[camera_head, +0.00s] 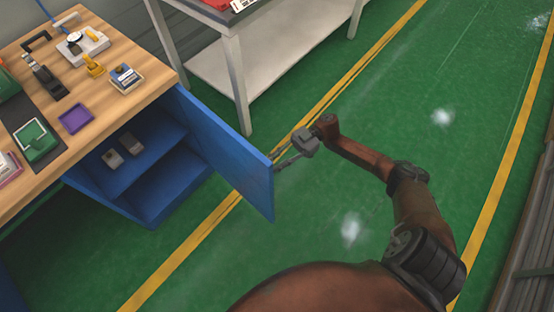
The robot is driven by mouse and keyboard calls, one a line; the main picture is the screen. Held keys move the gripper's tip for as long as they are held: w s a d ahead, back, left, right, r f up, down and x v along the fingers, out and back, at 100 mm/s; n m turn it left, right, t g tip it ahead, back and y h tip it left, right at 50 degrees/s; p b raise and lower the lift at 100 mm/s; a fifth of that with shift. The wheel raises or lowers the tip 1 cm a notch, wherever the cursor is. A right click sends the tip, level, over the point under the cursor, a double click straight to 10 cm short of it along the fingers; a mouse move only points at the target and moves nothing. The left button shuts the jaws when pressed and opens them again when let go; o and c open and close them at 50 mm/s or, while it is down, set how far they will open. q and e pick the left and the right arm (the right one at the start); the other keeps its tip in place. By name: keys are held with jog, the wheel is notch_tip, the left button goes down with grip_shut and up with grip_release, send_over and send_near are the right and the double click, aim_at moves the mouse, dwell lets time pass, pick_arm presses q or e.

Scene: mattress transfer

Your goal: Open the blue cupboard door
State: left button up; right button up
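The blue cupboard door (228,150) stands swung wide open, hinged near the table's right front corner. Its free edge points toward the lower right. The blue cupboard (165,190) under the wooden top shows an open inside with a shelf. My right gripper (277,160) is beside the door's free edge, with its two fingers spread apart. I cannot tell whether a finger touches the door. My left gripper is not in view.
The wooden worktop (150,75) holds several small items, among them a purple tray (76,117) and a green box (36,140). Two small grey objects sit on the cupboard shelf. A white table (290,50) stands behind. The green floor (450,160) to the right is clear.

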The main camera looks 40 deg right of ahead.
jog(key=d, duration=1.2)
jog(key=shift+s, duration=0.2)
dwell(0.4)
